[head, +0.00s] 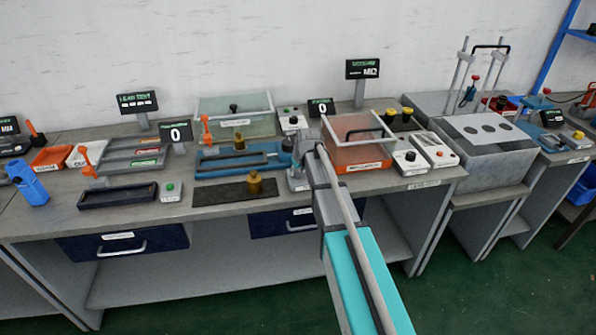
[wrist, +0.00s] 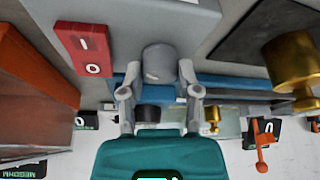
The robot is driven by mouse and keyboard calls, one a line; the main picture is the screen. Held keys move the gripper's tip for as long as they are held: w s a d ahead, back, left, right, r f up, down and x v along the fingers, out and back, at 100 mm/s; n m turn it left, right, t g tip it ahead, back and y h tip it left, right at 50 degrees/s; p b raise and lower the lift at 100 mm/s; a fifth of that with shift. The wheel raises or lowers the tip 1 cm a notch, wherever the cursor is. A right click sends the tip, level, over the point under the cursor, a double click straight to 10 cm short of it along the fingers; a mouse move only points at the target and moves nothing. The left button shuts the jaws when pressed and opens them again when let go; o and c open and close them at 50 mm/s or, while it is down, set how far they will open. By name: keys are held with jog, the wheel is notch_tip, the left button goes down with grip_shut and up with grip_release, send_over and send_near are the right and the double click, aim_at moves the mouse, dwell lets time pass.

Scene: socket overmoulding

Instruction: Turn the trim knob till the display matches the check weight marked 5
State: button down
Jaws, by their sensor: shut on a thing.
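My gripper (wrist: 160,92) has its two fingers on either side of a grey round knob (wrist: 160,62) and is shut on it. The knob sits on the front of a grey box (wrist: 120,18) with a red I/O switch (wrist: 82,48). In the head view my gripper (head: 306,152) is at that box (head: 297,181), and my arm hides the knob. One display (head: 176,134) reads 0, and so does another (head: 321,107). A brass weight (head: 254,184) stands on a dark mat; it also shows in the wrist view (wrist: 295,62). Its marking is not legible.
A blue fixture (head: 222,171) with another brass piece (head: 239,141) lies left of my gripper. An orange bin (head: 360,158) stands close on the right. An orange lever (head: 206,128) rises behind left. The dark mat (head: 220,194) has bare room.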

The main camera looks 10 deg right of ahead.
jog(key=shift+m, duration=0.4)
jog(key=m+h, duration=0.1)
jog(key=m, duration=0.2)
jog(key=shift+a+m+h, duration=0.1)
jog(key=shift+m+h, duration=0.2)
jog(key=shift+h, duration=0.1)
jog(key=shift+m+h, duration=0.3)
jog(key=shift+m, duration=0.4)
jog(key=shift+c, duration=1.5)
grip_release()
jog(key=shift+n, duration=0.4)
